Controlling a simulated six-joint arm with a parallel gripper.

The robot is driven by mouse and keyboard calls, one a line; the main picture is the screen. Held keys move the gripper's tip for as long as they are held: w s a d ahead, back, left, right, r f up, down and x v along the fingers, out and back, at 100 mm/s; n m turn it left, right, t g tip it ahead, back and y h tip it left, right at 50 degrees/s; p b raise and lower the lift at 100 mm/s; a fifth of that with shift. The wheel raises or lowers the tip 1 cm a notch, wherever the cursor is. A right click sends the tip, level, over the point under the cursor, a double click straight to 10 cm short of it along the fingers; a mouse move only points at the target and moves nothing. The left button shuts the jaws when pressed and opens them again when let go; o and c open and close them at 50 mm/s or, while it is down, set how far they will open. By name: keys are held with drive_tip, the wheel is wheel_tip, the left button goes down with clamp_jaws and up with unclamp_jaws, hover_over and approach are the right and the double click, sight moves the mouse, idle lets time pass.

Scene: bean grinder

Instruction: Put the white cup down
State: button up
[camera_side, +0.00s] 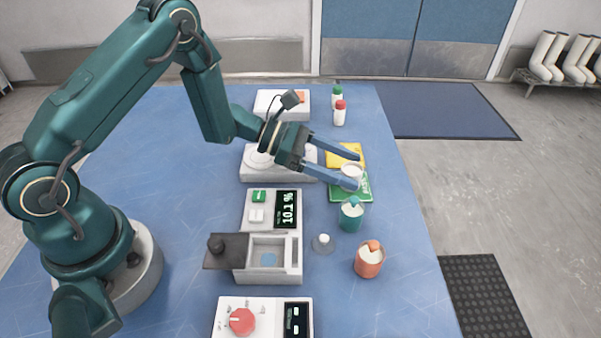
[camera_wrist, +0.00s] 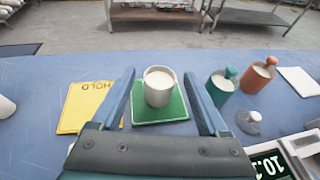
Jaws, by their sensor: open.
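The white cup (camera_wrist: 158,87) stands upright on a green square mat (camera_wrist: 172,113) in the wrist view. It has pale contents near its rim. In the side view the cup (camera_side: 351,172) shows near the right edge of the table, partly hidden by a finger, with the green mat (camera_side: 362,190) under it. My gripper (camera_wrist: 164,84) is open, with one blue finger on each side of the cup. Gaps show between the cup and both fingers in the wrist view. My gripper (camera_side: 352,165) reaches in from the left in the side view.
A yellow card (camera_wrist: 87,107) marked HOLD lies left of the green mat. A teal cup (camera_side: 351,215), an orange cup (camera_side: 369,260) and a small clear weight-like piece (camera_side: 322,243) stand nearby. The meter with the 10.1 % display (camera_side: 270,212) is close. Two capped bottles (camera_side: 339,114) stand behind.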

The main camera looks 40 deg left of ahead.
drive_tip(key=v, duration=1.1)
drive_tip(key=shift+s+a+r, duration=0.15)
drive_tip(key=shift+s+a, duration=0.05)
drive_tip(key=shift+a, duration=0.1)
drive_tip(key=s+d+r+m+g+y, duration=0.2)
drive_tip(key=s+d+r+m+g, duration=0.15)
drive_tip(key=s+m, duration=0.3)
drive_tip(key=s+d+r+m+g+y, duration=0.1)
drive_tip(key=s+d+r+m+g, duration=0.3)
drive_tip(key=m, duration=0.4)
drive_tip(key=s+a+r+m+t+y, duration=0.2)
drive_tip(key=s+a+m+t+y, duration=0.3)
drive_tip(key=m+y, duration=0.3)
drive_tip(key=shift+s+a+m+y, duration=0.3)
drive_tip(key=shift+s+a+m, duration=0.4)
drive_tip(key=shift+m, duration=0.45)
